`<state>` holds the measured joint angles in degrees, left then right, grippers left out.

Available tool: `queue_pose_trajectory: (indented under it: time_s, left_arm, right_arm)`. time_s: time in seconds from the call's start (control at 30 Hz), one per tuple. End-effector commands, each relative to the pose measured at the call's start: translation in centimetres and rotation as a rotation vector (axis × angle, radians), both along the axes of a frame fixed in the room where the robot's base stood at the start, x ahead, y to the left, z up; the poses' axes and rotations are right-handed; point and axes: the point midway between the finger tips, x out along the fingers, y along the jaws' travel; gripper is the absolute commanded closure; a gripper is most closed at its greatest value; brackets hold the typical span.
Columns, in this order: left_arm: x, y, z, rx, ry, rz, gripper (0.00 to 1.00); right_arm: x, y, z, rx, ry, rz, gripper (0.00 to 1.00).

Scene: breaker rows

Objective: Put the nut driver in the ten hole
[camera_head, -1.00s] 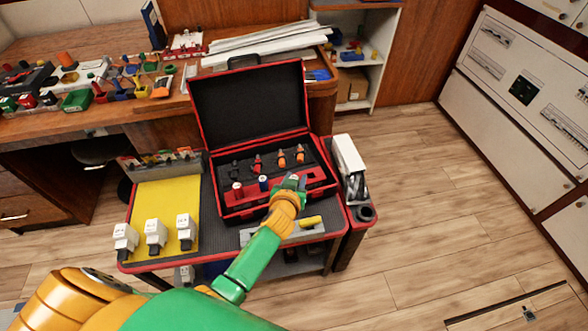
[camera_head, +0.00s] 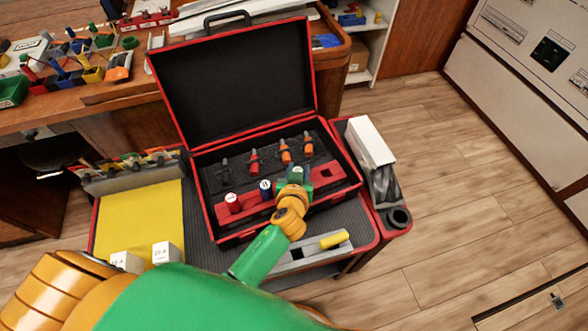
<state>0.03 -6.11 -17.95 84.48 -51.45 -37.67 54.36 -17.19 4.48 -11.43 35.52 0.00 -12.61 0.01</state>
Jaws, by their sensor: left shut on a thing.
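A red case (camera_head: 228,242) lies open on the cart, with a red rack (camera_head: 248,212) along its front part. A red-handled driver (camera_head: 232,203) and a blue-handled driver (camera_head: 265,187) stand in the rack at left. My left gripper (camera_head: 294,182) is over the rack, right of the blue one, shut on a nut driver (camera_head: 297,172) with a pale, marked top. The gripper hides most of it, and I cannot tell whether its shaft is in a hole. An empty square hole (camera_head: 326,172) shows at the rack's right end. My right gripper is not in view.
Several small orange, red and dark tools (camera_head: 286,151) stand in the case's back row. A grey block (camera_head: 298,256) with a yellow handle (camera_head: 334,240) lies in front of the case. A white box (camera_head: 370,142) stands at right, a yellow mat (camera_head: 140,218) at left.

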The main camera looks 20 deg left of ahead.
Motion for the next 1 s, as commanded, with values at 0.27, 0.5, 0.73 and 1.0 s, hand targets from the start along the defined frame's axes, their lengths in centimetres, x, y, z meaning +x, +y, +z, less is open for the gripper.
queue_pose_trajectory:
  time_s: [0.27,0.5,0.73,1.0]
  left_arm:
    - [-0.1,0.1,-0.5,0.002,0.008,0.002,1.00]
    - [-0.2,0.1,-0.9,0.003,0.012,0.002,0.43]
    - [-0.3,0.0,-1.1,0.001,0.017,0.000,0.32]
    - [-0.4,0.0,-1.3,-0.001,0.020,-0.001,0.32]
  right_arm:
    - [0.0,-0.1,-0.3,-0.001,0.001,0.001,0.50]
    - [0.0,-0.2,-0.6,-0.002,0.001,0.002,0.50]
    - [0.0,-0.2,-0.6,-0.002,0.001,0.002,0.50]
    - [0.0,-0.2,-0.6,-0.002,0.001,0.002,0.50]
